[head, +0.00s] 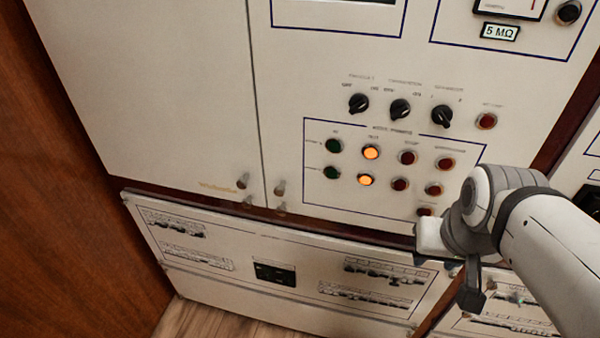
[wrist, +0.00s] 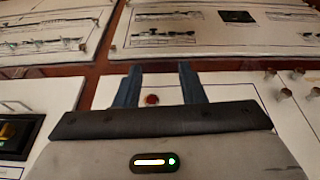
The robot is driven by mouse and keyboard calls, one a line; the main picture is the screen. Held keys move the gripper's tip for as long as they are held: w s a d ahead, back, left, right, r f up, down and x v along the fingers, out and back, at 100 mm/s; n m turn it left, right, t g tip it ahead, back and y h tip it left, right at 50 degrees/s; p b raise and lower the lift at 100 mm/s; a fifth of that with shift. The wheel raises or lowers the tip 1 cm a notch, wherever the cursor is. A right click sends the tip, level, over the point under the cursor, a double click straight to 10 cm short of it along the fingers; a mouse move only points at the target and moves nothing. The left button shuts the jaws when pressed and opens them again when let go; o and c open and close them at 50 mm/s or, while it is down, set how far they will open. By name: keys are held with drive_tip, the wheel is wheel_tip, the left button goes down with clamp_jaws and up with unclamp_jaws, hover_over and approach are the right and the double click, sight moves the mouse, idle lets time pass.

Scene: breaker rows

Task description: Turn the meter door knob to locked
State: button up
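Small metallic knobs sit low on the white cabinet doors in the head view, one at the left door's lower right corner (head: 243,181) and one across the seam on the right door (head: 280,187). I cannot tell which is the meter door knob, or its setting. Similar knobs show at the right of the wrist view (wrist: 285,94). My gripper (wrist: 158,76) has its two fingers apart with nothing held between them. A red lamp (wrist: 152,99) shows between the fingers. In the head view my gripper is at lower right, away from the knobs, partly hidden by my wrist.
Black rotary switches (head: 400,109) stand above lit orange lamps (head: 371,152) and red and green lamps. A lower panel (head: 215,255) with breaker rows juts below the doors. A brown wooden wall (head: 60,190) bounds the left. Space before the left door is clear.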

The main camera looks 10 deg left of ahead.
drive_tip(key=shift+o, duration=0.5)
drive_tip(key=shift+s+a, duration=0.1)
drive_tip(key=shift+a, duration=0.1)
drive_tip(key=shift+o, duration=0.8)
drive_tip(key=w+a+f+n+t+y+b, duration=0.3)
drive_tip(key=w+a+b, duration=0.3)
drive_tip(key=w+a, duration=0.2)
drive_tip(key=shift+w+a+f+b, duration=0.15)
drive_tip(key=shift+a+f+b, duration=0.2)
drive_tip(key=shift+a+f, duration=0.6)
drive_tip(key=n+t+b, duration=0.2)
drive_tip(key=t+b, duration=0.7)
drive_tip(key=b, duration=0.7)
hover_over(280, 213)
drive_tip(key=f+v, duration=0.1)
drive_tip(key=v, duration=0.4)
wheel_tip(280, 213, down, 9)
drive_tip(key=s+a+f+t+h+b, duration=0.2)
drive_tip(key=s+f+t+h+b, duration=0.1)
drive_tip(key=s+f+h+b, duration=0.15)
drive_tip(key=shift+m+y, duration=0.25)
drive_tip(key=shift+m, duration=0.05)
drive_tip(key=w, duration=0.2)
drive_tip(key=w+b, duration=0.1)
drive_tip(key=w, duration=0.2)
drive_tip(key=w+d, duration=0.1)
drive_tip(key=w, duration=0.1)
drive_tip(key=shift+w+f, duration=0.15)
drive_tip(key=shift+w, duration=0.2)
